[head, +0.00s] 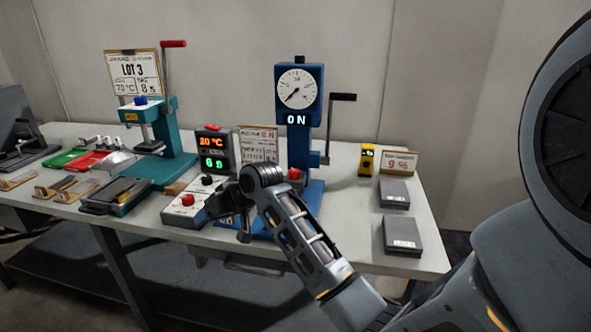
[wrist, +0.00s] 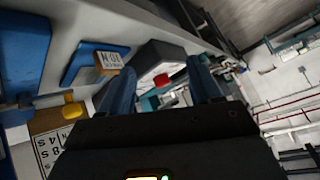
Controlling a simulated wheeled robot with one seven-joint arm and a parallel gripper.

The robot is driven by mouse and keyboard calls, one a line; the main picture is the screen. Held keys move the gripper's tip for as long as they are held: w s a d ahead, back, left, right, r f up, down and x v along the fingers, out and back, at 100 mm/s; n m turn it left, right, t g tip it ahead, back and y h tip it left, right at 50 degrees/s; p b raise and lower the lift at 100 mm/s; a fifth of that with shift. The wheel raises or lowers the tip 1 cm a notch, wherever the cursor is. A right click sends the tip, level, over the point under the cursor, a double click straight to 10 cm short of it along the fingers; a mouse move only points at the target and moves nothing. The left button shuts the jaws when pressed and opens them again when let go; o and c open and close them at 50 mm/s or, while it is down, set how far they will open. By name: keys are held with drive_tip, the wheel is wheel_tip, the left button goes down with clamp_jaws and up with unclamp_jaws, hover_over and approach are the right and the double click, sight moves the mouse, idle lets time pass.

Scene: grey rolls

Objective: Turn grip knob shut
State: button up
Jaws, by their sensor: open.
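Several knobs show, and I cannot tell which one is the grip knob. A red knob (head: 187,199) sits on a white control box (head: 178,213) at the bench's front edge, with a black knob (head: 207,180) behind it. Another red knob (head: 295,174) is at the blue press (head: 299,130). A blue knob (head: 140,100) tops the teal press. My gripper (head: 226,214) is low in front of the blue press, beside the white box, partly hidden by my arm. In the wrist view my gripper (wrist: 162,75) is open; a small red thing (wrist: 162,80) shows beyond, between its fingers.
The teal press (head: 170,140) stands at left with a red-handled lever. A black display box (head: 214,150) is behind the white box. A yellow device (head: 367,159) and two grey blocks (head: 401,234) lie at right. The bench top (head: 350,225) is clear between the blue press and the blocks.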

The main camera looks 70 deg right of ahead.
drive_tip(key=s+d+r+g, duration=0.1)
drive_tip(key=s+d+r, duration=0.15)
drive_tip(key=d, duration=0.25)
drive_tip(key=s+d+r+g+h, duration=0.1)
drive_tip(key=s+d+r, duration=0.15)
drive_tip(key=d, duration=0.25)
drive_tip(key=s+d+r+g, duration=0.1)
drive_tip(key=s+d, duration=0.2)
drive_tip(key=d, duration=0.2)
drive_tip(key=m+g, duration=0.1)
drive_tip(key=g, duration=0.2)
approach(294, 171)
drive_tip(key=f, duration=0.1)
drive_tip(key=shift+t, duration=0.3)
drive_tip(key=x, duration=0.7)
drive_tip(key=shift+d+f+p, duration=0.3)
drive_tip(key=shift+d+p, duration=0.05)
drive_tip(key=shift+p, duration=0.05)
drive_tip(key=shift+c, duration=0.2)
drive_tip(key=c, duration=1)
